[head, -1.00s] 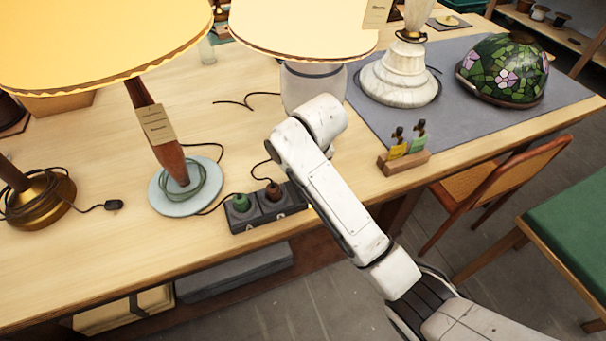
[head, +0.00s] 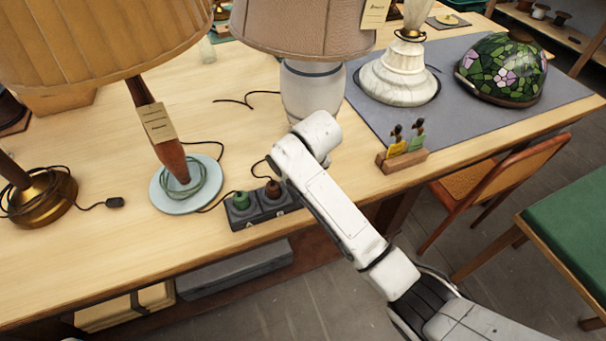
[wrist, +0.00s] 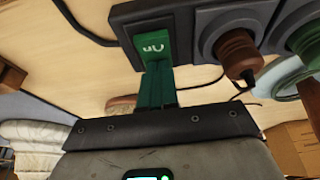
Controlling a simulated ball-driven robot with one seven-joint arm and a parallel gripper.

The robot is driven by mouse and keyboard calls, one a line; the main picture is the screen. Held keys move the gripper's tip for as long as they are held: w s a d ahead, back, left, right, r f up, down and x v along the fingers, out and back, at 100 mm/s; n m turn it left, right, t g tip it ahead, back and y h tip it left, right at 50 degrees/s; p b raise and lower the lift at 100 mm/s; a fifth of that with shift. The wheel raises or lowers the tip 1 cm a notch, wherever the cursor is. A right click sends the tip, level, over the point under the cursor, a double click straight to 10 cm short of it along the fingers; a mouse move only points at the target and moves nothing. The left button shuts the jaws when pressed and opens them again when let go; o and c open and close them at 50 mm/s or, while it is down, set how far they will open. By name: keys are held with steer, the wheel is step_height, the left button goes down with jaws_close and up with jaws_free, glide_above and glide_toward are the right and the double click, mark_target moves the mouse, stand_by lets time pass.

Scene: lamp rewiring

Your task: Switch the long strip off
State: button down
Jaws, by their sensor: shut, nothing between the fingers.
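The dark power strip (head: 260,207) lies near the table's front edge in the head view, its right end behind my arm. It holds a green plug (head: 241,200) and a brown plug (head: 272,188). In the wrist view the strip (wrist: 200,18) fills the top, with a green switch (wrist: 163,42) at its left end and the brown plug (wrist: 236,50) beside it. My gripper (wrist: 155,72) is shut and empty, its green fingertips right at the switch; I cannot tell if they touch it. The arm hides the gripper in the head view.
A wooden holder with tagged items (head: 403,160) sits to the right. A grey mat carries a pale lamp base (head: 400,78) and a stained-glass shade (head: 503,68). Table left of the strip is clear in front.

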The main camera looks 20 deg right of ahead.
steer(key=shift+s+p, duration=0.75)
steer(key=shift+p, duration=0.15)
steer(key=shift+r, duration=0.1)
steer(key=shift+w+r+p, duration=0.1)
steer(key=shift+r+p, duration=0.5)
step_height(320, 180, up, 4)
steer(key=p, duration=0.3)
steer(key=shift+w+f, duration=0.1)
steer(key=shift+f, duration=0.15)
steer(key=w+b+v, duration=0.1)
steer(key=b+v, duration=0.1)
steer(key=v, duration=0.7)
steer(key=shift+w+r, duration=0.3)
